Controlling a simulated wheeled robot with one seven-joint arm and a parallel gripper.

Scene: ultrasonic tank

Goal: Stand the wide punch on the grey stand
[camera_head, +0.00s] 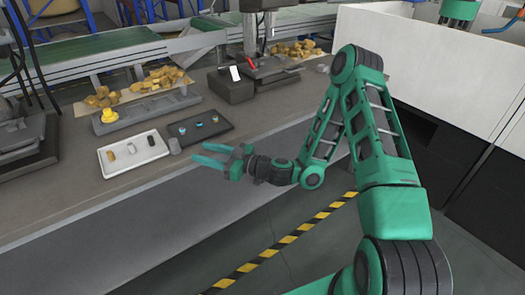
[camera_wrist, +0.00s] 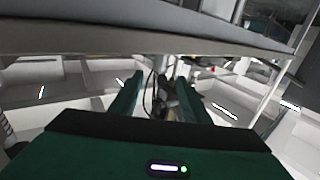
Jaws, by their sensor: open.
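A white tray (camera_head: 112,164) on the bench holds several small pieces: a brass-coloured one (camera_head: 111,156), a dark one (camera_head: 132,149) and a pale one (camera_head: 157,140). A dark tray (camera_head: 226,128) beside it holds small blue and pale pieces (camera_head: 200,124). Which piece is the wide punch I cannot tell at this size. A small grey block (camera_head: 175,146) stands between the trays; it may be the grey stand, but this is unclear. My gripper (camera_head: 199,154) is open and empty near the bench's front edge, right of the grey block. In the wrist view its fingers (camera_wrist: 155,88) are apart with nothing between them.
A long grey holder (camera_head: 150,111) with a yellow knobbed piece (camera_head: 109,116) lies behind the trays. A dark box (camera_head: 231,86) stands at the back right. Yellow chunks (camera_head: 158,79) lie farther back. The bench front (camera_head: 60,210) is bare.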

